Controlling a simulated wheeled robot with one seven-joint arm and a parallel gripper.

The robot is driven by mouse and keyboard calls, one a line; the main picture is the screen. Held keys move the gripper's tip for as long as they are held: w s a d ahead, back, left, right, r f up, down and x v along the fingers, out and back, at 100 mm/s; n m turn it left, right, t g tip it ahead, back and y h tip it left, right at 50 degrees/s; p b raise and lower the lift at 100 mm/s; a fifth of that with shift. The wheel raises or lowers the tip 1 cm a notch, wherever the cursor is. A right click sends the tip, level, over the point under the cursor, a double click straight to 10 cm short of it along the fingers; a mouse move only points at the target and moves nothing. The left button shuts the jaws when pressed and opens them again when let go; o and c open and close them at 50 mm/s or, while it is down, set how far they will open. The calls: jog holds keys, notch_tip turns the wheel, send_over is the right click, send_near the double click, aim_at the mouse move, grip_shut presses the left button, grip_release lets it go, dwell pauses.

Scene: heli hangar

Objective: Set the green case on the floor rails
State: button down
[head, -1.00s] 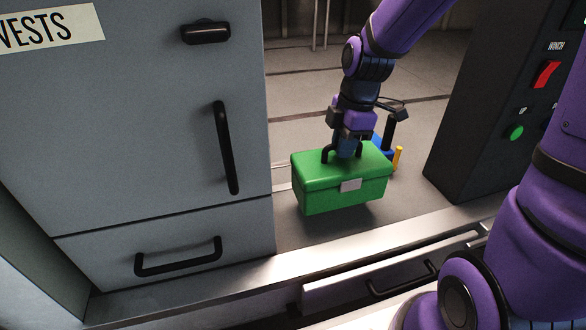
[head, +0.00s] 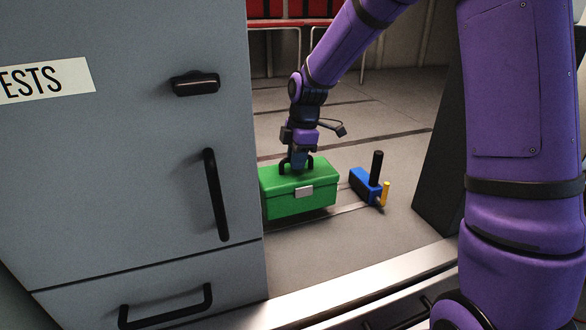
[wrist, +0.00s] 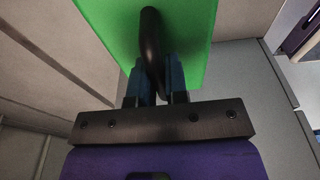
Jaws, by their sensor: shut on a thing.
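The green case (head: 300,196) has a black top handle and a light grey latch on its front. It hangs roughly level from my gripper (head: 299,165), which is shut on the handle. In the head view the case is just right of the grey cabinet, which may hide a sliver of its left end. It appears slightly above the floor. The wrist view shows the green lid (wrist: 187,40) and the dark handle between my fingers. The floor rails (head: 350,208) show as thin lines on the grey floor around and behind the case.
A grey vest cabinet (head: 130,150) with black handles stands close at left. A blue tool-like object (head: 366,186) with black and yellow upright parts lies on the floor right of the case. Red seats (head: 290,10) stand at the back. A metal sill (head: 370,275) edges the floor in front.

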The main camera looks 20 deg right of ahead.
jog(key=shift+w+a+f, duration=0.15)
jog(key=shift+w, duration=0.7)
jog(key=shift+f, duration=1.75)
jog(key=c, duration=1.1)
grip_release()
jog(key=r, duration=0.4)
jog(key=d+r, duration=0.1)
jog(key=r, duration=0.7)
jog(key=shift+s+d+r, duration=0.1)
jog(key=shift+d, duration=0.3)
